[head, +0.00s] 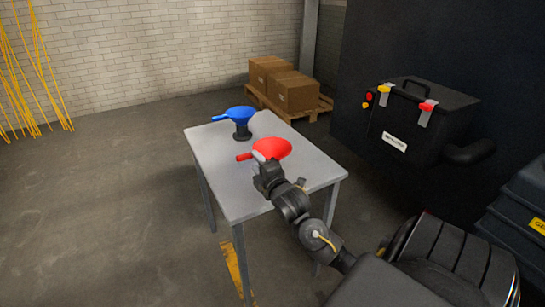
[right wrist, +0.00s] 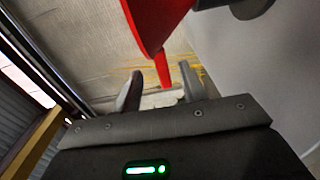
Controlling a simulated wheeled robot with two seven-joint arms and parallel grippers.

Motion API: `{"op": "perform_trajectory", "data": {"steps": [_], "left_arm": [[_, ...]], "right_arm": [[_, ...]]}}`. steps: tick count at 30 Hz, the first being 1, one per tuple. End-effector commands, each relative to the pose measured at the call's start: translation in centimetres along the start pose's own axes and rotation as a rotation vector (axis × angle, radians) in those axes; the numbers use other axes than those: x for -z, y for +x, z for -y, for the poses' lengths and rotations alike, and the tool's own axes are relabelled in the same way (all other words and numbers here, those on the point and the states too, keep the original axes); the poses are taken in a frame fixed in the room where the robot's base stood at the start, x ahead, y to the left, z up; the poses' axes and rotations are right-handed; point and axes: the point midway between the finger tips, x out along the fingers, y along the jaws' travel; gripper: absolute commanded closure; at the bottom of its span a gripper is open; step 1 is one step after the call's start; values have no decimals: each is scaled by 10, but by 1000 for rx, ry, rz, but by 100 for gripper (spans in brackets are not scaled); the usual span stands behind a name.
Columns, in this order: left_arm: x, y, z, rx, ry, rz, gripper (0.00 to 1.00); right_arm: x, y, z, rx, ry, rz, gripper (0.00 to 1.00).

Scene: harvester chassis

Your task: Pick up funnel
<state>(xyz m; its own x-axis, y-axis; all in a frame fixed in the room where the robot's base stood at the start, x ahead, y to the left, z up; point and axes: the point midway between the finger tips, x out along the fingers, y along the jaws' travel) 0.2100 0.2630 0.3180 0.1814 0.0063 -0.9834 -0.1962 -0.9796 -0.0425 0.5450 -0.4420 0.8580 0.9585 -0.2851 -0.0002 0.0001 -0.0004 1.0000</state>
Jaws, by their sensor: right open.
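A blue funnel (head: 241,113) sits farther back on a dark stand (head: 242,133). My right gripper (head: 264,162) is open at the near side of the red funnel. In the right wrist view, the red funnel (right wrist: 154,24) fills the top middle, and its narrow red part reaches down toward the gap between the open fingers (right wrist: 160,80). I cannot tell whether they touch. The red funnel's support is mostly hidden by my gripper in the head view. My left gripper is not in view.
Cardboard boxes (head: 290,90) stand on a pallet behind the table. A black machine box (head: 418,125) with red and yellow parts is at the right. A large black wheel (head: 455,260) is at the lower right. Floor left of the table is clear.

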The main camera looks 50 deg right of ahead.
Motion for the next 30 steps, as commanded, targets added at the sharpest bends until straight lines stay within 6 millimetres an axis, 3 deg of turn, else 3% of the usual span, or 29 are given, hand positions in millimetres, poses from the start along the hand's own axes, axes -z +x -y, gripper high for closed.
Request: {"op": "perform_trajectory", "data": {"steps": [9,18,27,30], "left_arm": [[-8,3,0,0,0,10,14],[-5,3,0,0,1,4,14],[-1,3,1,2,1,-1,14],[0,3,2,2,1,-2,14]], "right_arm": [[-2,43,1,-1,-1,0,58],[-2,48,1,0,0,0,58],[-2,48,1,0,0,0,97],[-2,48,1,0,0,0,100]]}}
